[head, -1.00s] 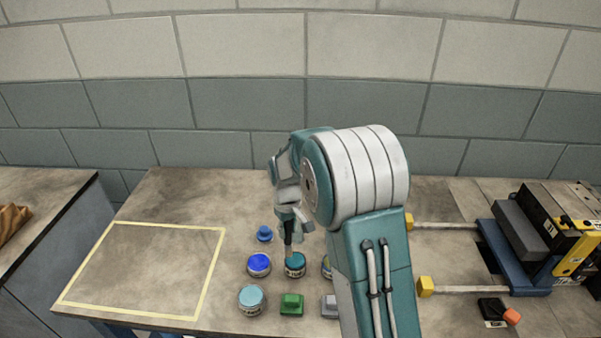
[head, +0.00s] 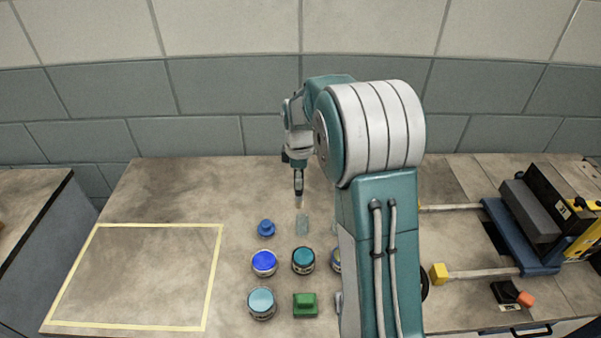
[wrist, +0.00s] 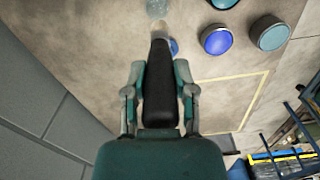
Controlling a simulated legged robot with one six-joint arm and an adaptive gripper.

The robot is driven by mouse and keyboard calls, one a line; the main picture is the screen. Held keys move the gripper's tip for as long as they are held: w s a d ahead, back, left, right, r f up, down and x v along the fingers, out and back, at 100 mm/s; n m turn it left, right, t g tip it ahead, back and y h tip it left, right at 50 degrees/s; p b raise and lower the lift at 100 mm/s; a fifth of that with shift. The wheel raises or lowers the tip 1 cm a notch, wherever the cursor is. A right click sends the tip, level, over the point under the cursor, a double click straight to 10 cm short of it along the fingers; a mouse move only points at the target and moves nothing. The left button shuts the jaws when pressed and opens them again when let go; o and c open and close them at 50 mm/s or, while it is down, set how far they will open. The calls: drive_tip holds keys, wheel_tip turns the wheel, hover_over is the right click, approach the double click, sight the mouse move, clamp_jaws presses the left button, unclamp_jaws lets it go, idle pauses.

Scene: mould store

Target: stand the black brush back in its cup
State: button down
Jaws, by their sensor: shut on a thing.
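My gripper (head: 297,165) is shut on the black brush (head: 298,184). The brush hangs upright with its pale tip downward. In the wrist view, the black brush (wrist: 159,85) lies between the two fingers of my gripper (wrist: 159,78). A clear, see-through cup (head: 302,225) stands on the bench. In the head view the brush tip appears just above the cup's rim, with a small gap. Exact depth alignment is unclear.
Near the cup are a blue knobbed object (head: 266,228), a blue jar (head: 264,263), a teal jar (head: 303,260), a light-blue jar (head: 261,302) and a green block (head: 305,305). A yellow-outlined area (head: 214,268) at left is empty. Clamp-like equipment (head: 530,230) stands at right.

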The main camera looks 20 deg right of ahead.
sight(302, 202)
drive_tip(key=shift+d+f, duration=0.15)
drive_tip(key=shift+f, duration=1.2)
drive_tip(key=shift+d+f, duration=0.1)
drive_tip(key=shift+f, duration=1.25)
drive_tip(key=shift+d+f, duration=0.2)
drive_tip(key=shift+f, duration=0.4)
drive_tip(key=shift+d+f, duration=0.15)
drive_tip(key=shift+f, duration=0.4)
drive_tip(key=shift+a+f, duration=0.2)
drive_tip(key=shift+f, duration=0.8)
drive_tip(key=shift+d, duration=0.1)
drive_tip(key=shift+c, duration=1.8)
unclamp_jaws()
